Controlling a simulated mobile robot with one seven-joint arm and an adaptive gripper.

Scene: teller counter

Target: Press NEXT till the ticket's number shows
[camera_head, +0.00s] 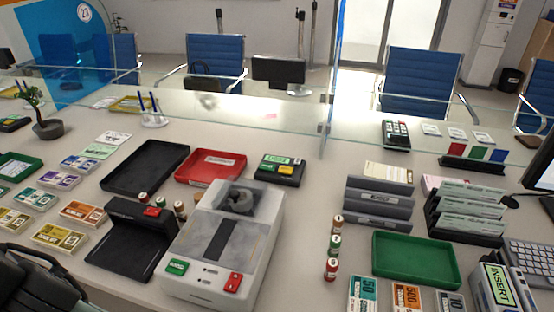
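A small black box (280,169) with a lit green display and a yellow part on top sits on the counter just behind the white machine. It looks like the call unit, but its lettering is too small to read. I cannot tell which paper is the ticket; a small pink slip (270,116) lies near the glass screen. A dark part of my gripper (40,282) shows at the lower left edge, well away from the black box. Its fingertips cannot be made out.
A white machine (258,222) with green and red buttons stands front centre. A black device (128,240), a black tray (116,176) and a red tray (200,178) are left of it. Several small stamps, a green tray (380,270), banknote stacks and a glass screen (325,125) crowd the counter.

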